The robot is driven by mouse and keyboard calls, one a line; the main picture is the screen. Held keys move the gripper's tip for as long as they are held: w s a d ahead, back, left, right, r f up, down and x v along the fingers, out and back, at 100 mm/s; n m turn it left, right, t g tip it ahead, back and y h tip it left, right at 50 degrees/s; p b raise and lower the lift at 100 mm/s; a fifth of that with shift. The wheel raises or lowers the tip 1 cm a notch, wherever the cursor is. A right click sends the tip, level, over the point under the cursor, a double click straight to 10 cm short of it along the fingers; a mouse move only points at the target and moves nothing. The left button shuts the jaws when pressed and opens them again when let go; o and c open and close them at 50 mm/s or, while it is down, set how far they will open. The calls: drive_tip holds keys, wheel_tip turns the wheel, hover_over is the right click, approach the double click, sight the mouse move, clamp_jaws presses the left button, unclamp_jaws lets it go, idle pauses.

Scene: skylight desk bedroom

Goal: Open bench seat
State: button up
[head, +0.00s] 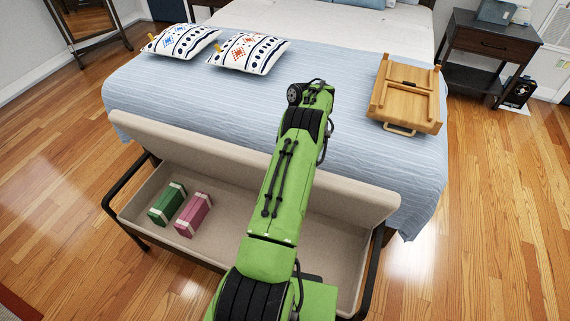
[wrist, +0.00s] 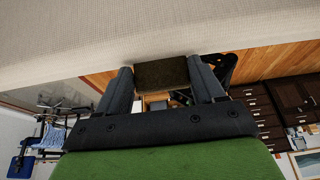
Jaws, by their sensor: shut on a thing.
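The bench stands at the foot of the bed with its beige padded seat lid (head: 180,138) raised and tilted back toward the bed. The storage box (head: 240,215) below it is open to view. The lid's pale fabric fills the top of the wrist view (wrist: 150,35). My gripper (wrist: 160,80) is right beside the lid, its two fingers closed on a dark brown tab (wrist: 160,72) at the lid's edge. In the head view my green arm reaches over the bench and hides part of the lid and box; the gripper itself is hidden there.
A green box (head: 168,204) and a pink box (head: 193,215) lie in the bench's left part. The bed (head: 330,80) behind carries two patterned pillows and a folded wooden tray (head: 407,95). A dark nightstand (head: 485,45) stands at right.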

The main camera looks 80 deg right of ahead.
drive_tip(key=shift+s+d+f, duration=0.15)
drive_tip(key=shift+d+f, duration=0.15)
drive_tip(key=shift+d, duration=0.05)
drive_tip(key=o, duration=1.5)
drive_tip(key=p+v, duration=0.1)
drive_tip(key=v, duration=0.2)
drive_tip(key=p+v, duration=0.1)
drive_tip(key=v, duration=0.2)
drive_tip(key=shift+s+d+r, duration=0.1)
drive_tip(key=shift+d, duration=0.35)
drive_tip(key=p+v, duration=0.1)
drive_tip(key=v, duration=0.3)
drive_tip(key=a+p+v, duration=0.1)
drive_tip(key=v, duration=0.1)
drive_tip(key=shift+r+p, duration=0.35)
